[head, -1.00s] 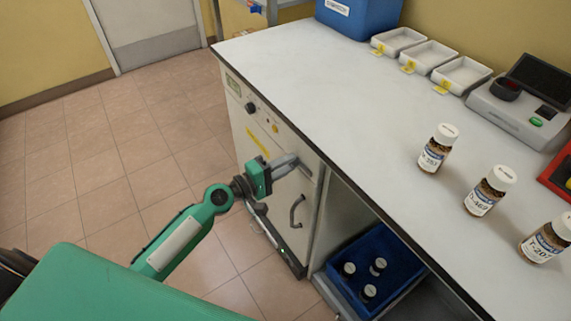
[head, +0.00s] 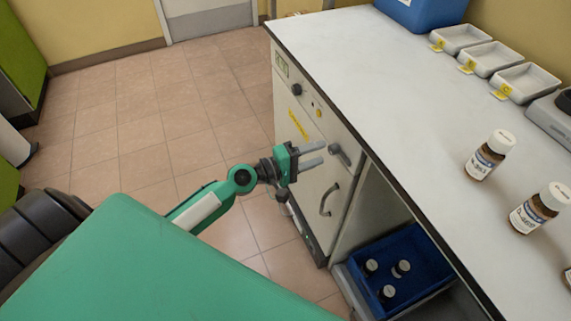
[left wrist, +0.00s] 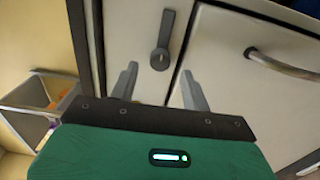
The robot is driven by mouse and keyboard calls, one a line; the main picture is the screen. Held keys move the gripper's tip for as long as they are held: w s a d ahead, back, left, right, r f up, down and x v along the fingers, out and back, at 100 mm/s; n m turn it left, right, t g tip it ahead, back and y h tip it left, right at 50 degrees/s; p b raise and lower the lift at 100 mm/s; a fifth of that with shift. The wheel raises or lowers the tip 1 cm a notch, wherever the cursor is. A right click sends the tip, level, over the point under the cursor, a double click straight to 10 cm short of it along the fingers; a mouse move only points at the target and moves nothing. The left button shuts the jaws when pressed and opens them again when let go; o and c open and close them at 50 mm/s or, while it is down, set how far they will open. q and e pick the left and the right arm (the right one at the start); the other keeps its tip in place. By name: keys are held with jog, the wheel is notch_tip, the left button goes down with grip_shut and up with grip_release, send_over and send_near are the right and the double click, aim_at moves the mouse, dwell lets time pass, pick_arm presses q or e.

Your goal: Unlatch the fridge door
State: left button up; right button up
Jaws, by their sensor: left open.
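The fridge (head: 343,186) is a pale cabinet under the counter, and its door looks shut. A grey latch (head: 342,154) sits near the door's upper right edge, above a curved bar handle (head: 327,198). My left gripper (head: 320,155) is open and empty in front of the door, its fingers just left of the latch. In the left wrist view the latch (left wrist: 165,38) lies beyond the gap between my open fingers (left wrist: 158,84), and seems apart from them. The bar handle (left wrist: 283,66) is to the right there. My right gripper is not in view.
Brown sample bottles (head: 489,155) and white trays (head: 497,58) stand on the countertop (head: 350,65). A blue crate (head: 433,264) with capped vials is in the open bay right of the fridge. The tiled floor (head: 125,125) to the left is clear.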

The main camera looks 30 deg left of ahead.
pick_arm(q)
jog(key=b+v, duration=0.3)
jog(key=v, duration=0.8)
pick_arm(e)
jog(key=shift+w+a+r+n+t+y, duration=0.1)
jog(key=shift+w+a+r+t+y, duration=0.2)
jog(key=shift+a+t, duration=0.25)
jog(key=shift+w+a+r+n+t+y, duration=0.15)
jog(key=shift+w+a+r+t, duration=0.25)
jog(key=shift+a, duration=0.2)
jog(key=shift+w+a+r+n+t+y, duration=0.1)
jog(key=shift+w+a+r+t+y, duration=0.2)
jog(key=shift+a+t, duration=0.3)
pick_arm(q)
jog(key=shift+f, duration=0.1)
